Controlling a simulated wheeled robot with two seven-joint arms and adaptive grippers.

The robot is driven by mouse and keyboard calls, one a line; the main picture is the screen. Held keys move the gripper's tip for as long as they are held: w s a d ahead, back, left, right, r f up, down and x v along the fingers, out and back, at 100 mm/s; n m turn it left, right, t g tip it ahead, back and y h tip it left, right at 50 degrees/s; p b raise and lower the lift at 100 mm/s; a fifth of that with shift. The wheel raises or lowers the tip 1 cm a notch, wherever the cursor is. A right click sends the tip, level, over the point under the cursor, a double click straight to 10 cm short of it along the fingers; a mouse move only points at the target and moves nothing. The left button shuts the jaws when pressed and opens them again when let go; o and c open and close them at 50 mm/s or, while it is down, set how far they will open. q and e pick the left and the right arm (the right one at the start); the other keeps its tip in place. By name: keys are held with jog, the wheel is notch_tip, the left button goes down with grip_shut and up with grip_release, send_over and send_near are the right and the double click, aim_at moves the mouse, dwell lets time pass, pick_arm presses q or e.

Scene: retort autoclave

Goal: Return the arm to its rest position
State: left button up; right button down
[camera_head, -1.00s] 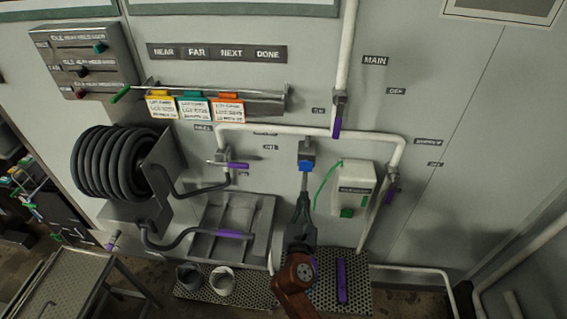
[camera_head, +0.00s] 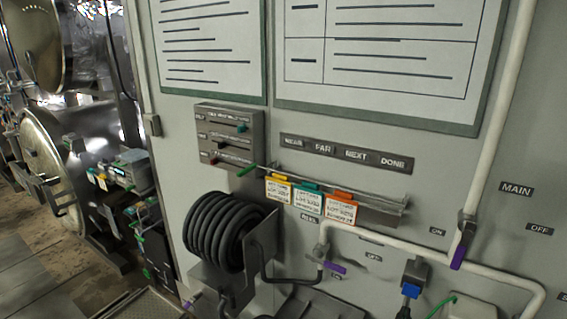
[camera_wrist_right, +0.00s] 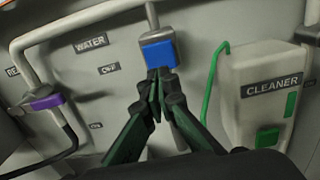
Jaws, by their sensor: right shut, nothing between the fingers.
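My right gripper (camera_wrist_right: 160,82) is shut and empty in the wrist view. Its dark green fingers meet just below a blue block (camera_wrist_right: 158,53) on a grey fitting of the wall pipe; I cannot tell whether they touch it. In the head view the blue block (camera_head: 411,291) is near the bottom edge, with only the tip of my right gripper (camera_head: 404,313) showing under it. The rest of the right arm is out of the head view. My left gripper is not in view.
A white CLEANER box (camera_wrist_right: 262,95) with a green tube is right of the gripper. A purple-handled valve (camera_wrist_right: 47,102) is at left. The head view shows a hose reel (camera_head: 225,232), hanging tags (camera_head: 308,200), a purple valve handle (camera_head: 458,250) and wall boards (camera_head: 385,60).

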jog(key=b+v, duration=0.1)
jog(key=v, duration=0.5)
jog(key=shift+s, duration=0.25)
jog(key=shift+w+d+r, duration=0.15)
jog(key=shift+w, duration=0.05)
